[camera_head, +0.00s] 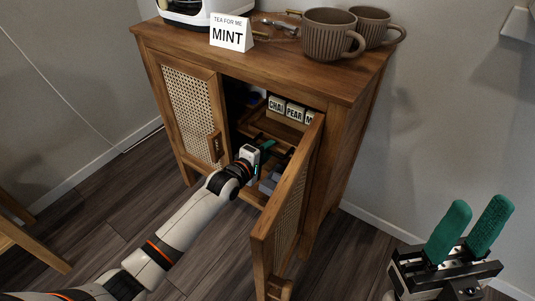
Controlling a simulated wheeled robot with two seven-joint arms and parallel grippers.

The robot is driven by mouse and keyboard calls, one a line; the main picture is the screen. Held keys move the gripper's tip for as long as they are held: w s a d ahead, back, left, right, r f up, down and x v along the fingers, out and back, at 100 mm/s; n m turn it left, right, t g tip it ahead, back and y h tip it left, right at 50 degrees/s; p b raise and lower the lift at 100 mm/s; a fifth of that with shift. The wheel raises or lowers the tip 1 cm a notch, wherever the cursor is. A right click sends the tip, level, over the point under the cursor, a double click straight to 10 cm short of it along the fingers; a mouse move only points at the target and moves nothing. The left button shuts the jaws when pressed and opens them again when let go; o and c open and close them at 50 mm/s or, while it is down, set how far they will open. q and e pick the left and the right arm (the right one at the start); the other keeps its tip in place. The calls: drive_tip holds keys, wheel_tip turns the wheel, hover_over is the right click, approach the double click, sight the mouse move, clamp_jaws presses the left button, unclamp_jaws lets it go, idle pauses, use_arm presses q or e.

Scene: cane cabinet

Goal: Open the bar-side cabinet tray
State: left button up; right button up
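The wooden cane cabinet (340,125) stands against the wall. Its right door (290,200) is swung open toward me and its left cane door (190,108) is shut. Inside the open side, a wooden tray (284,126) holds small boxes (294,110) lettered CHAI, PEAR and one partly hidden. My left gripper (267,148) reaches into the opening, just below and in front of this tray. Its green fingers are small and partly hidden, so I cannot tell whether they are apart or touching the tray. My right gripper (468,232) is open and empty, away from the cabinet at lower right.
Two brown mugs (330,34), a MINT sign (231,33), some utensils and a white appliance (206,10) stand on the cabinet top. Grey items (270,182) sit lower inside. The open door stands close right of my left gripper. A wooden piece (28,238) is at far left.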

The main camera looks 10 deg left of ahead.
use_arm(q)
drive_tip(key=shift+w, duration=0.2)
drive_tip(key=shift+c, duration=0.3)
clamp_jaws()
drive_tip(key=shift+s, duration=0.2)
